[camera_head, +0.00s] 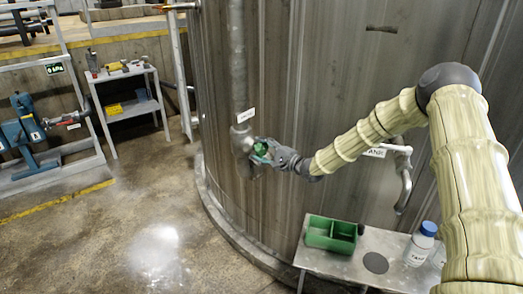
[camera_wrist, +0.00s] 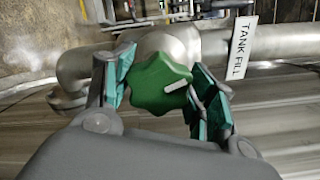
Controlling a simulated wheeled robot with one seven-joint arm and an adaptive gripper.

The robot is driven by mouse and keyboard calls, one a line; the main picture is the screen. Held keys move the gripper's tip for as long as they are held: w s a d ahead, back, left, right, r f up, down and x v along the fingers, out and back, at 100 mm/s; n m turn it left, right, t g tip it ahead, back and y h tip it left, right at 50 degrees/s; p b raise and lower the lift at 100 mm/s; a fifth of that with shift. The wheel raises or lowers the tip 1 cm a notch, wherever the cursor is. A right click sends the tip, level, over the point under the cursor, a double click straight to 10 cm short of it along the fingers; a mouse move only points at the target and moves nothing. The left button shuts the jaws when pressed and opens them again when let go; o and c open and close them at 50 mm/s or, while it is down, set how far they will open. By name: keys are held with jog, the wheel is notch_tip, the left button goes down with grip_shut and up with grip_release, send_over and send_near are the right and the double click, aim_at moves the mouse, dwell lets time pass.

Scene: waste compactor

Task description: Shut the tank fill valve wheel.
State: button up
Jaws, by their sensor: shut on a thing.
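The tank fill valve wheel is a green lobed knob (camera_wrist: 155,88) with a white mark on its face. It sits on a grey pipe fitting (camera_wrist: 170,42), beside a white "TANK FILL" label (camera_wrist: 242,47) in the wrist view. My gripper (camera_wrist: 162,90) has its teal-padded fingers on either side of the wheel and is shut on it. In the head view my gripper (camera_head: 264,152) reaches the wheel low on the vertical pipe (camera_head: 237,60) along the tank; the fingers hide most of the wheel there.
The large grey tank (camera_head: 330,90) stands behind my arm. A metal table (camera_head: 375,245) at the lower right holds a green bin (camera_head: 331,232) and a white bottle (camera_head: 420,244). A tap pipe (camera_head: 404,175) juts from the tank. Open floor (camera_head: 130,225) lies left.

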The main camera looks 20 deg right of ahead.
jog(key=shift+d+m, duration=0.1)
jog(key=shift+m, duration=2.1)
jog(key=o, duration=1)
jog(key=v, duration=1.2)
